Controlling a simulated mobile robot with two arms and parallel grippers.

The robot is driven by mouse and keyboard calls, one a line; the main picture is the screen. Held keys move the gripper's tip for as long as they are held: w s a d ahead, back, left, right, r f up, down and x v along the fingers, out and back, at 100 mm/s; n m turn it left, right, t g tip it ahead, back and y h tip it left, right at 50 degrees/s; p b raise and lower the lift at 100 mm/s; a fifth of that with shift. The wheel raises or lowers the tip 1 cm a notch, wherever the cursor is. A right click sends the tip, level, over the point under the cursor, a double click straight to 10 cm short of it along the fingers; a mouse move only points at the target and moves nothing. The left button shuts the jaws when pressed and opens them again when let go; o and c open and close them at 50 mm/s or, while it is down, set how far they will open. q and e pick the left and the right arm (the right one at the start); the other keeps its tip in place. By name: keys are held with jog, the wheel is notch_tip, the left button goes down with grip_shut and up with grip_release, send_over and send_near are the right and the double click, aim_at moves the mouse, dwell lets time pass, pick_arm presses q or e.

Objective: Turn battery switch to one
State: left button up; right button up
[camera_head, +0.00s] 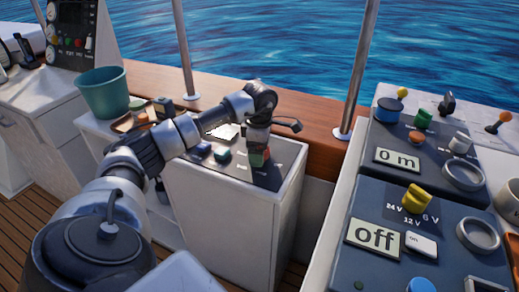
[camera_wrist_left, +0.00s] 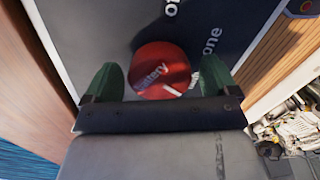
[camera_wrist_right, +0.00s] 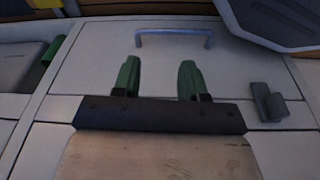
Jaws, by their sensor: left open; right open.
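The battery switch (camera_wrist_left: 160,70) is a round red knob on a dark panel in the left wrist view, with "battery" lettering and a short white mark near its lower right edge. The label "one" (camera_wrist_left: 212,41) lies to its upper right; another label at the top is cut off, and lettering at the right is partly hidden by a finger. My left gripper (camera_wrist_left: 160,82) is open, its green fingers on either side of the knob; contact cannot be told. In the head view it (camera_head: 258,156) points down over the white console. My right gripper (camera_wrist_right: 157,78) is open and empty.
The white console (camera_head: 240,220) also carries blue switches (camera_head: 222,155). A teal bucket (camera_head: 103,92) stands to its left. A dark instrument panel (camera_head: 400,200) is at the right. My right gripper faces a pale cabinet front with a blue-grey handle (camera_wrist_right: 173,34).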

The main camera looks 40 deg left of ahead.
pick_arm(q)
jog(key=c, duration=0.9)
jog(key=shift+r, duration=0.1)
jog(key=n+p, duration=0.3)
jog(key=n, duration=0.1)
jog(key=shift+r+n, duration=0.15)
jog(key=shift+n, duration=0.25)
jog(key=n+p, duration=0.2)
jog(key=n, duration=0.3)
jog(key=shift+n+p, duration=0.3)
jog(key=shift+p, duration=0.05)
jog(key=shift+n, duration=0.8)
pick_arm(e)
jog(key=s+d+f, duration=0.1)
jog(key=s+f, duration=0.4)
jog(key=s, duration=0.3)
jog(key=s+d+f+g, duration=0.1)
jog(key=s+d+f, duration=0.1)
jog(key=s+f, duration=0.3)
jog(key=shift+s, duration=1.7)
jog(key=shift+f, duration=0.1)
